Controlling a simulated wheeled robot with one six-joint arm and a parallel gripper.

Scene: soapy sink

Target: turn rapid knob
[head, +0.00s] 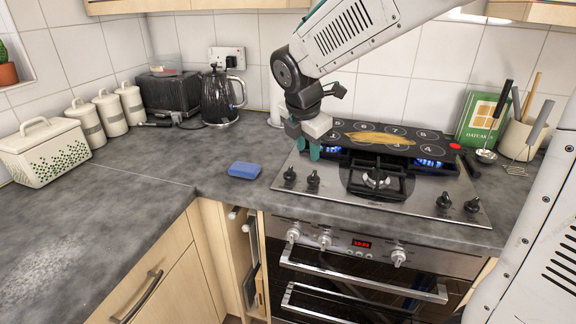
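The steel gas hob (340,196) has black knobs along its front edge: a left knob (290,174) with another knob (313,179) beside it, and two at the right, a knob (444,201) and an end knob (473,206). Their labels are too small to read, so I cannot tell which is the rapid one. My gripper (308,147) hangs above the hob's left end, behind and above the left pair of knobs. Its teal fingertips show a small gap, with nothing seen between them. It appears apart from the knobs.
A black numbered tray (408,134) with tan food lies over lit blue flames at the back burners. A blue sponge (244,170) lies left of the hob. A kettle (220,98) stands at the back. Utensils (520,120) stand at the right. Oven knobs (324,241) sit below.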

